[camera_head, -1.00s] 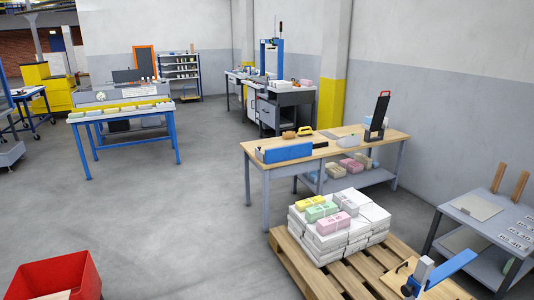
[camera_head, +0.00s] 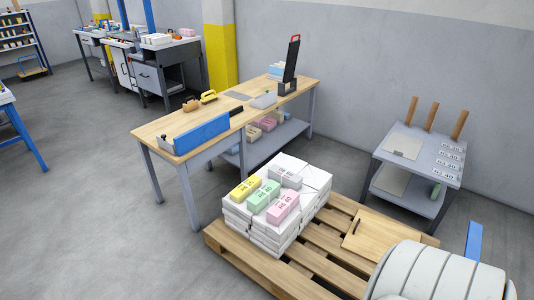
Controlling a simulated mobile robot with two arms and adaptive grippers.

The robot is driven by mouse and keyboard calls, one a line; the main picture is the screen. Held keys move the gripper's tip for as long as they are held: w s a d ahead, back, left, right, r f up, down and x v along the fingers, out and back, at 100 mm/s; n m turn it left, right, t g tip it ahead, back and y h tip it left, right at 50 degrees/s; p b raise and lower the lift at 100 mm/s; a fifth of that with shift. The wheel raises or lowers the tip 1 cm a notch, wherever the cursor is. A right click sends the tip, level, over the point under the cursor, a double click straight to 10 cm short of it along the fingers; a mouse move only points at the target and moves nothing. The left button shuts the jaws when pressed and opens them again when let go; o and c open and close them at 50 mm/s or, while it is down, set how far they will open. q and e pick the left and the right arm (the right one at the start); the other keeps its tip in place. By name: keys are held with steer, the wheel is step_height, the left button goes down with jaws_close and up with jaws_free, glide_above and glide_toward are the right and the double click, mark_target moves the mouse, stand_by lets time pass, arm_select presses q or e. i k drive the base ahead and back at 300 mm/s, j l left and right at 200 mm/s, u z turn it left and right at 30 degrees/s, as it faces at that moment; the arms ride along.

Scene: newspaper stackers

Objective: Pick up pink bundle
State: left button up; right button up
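A pink bundle (camera_head: 282,207) lies on top of a stack of white bundles (camera_head: 270,235), at its near right side. A green bundle (camera_head: 264,197) lies just left of it, a yellow bundle (camera_head: 245,189) farther left, and a grey bundle (camera_head: 285,177) behind. The stack stands on a wooden pallet (camera_head: 322,237). More pinkish bundles (camera_head: 267,124) sit on the shelf under the wooden-topped table. Neither of my grippers is in view. A large white ribbed shape, which I cannot identify, covers the bottom right corner and hides part of the pallet.
The wooden-topped table (camera_head: 225,108) stands behind the stack with a blue box (camera_head: 200,134) on its near edge. A grey cart (camera_head: 425,155) with wooden posts stands right. A wooden board (camera_head: 382,237) lies on the pallet's right part. Grey floor (camera_head: 100,230) is clear at left.

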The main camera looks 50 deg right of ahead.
mark_target(285, 205)
steer(key=i+z, duration=0.2)
steer(key=i, duration=0.35)
steer(key=i+z, duration=0.2)
steer(key=i, duration=0.35)
steer(key=i+j+z, duration=0.2)
steer(key=i, duration=0.35)
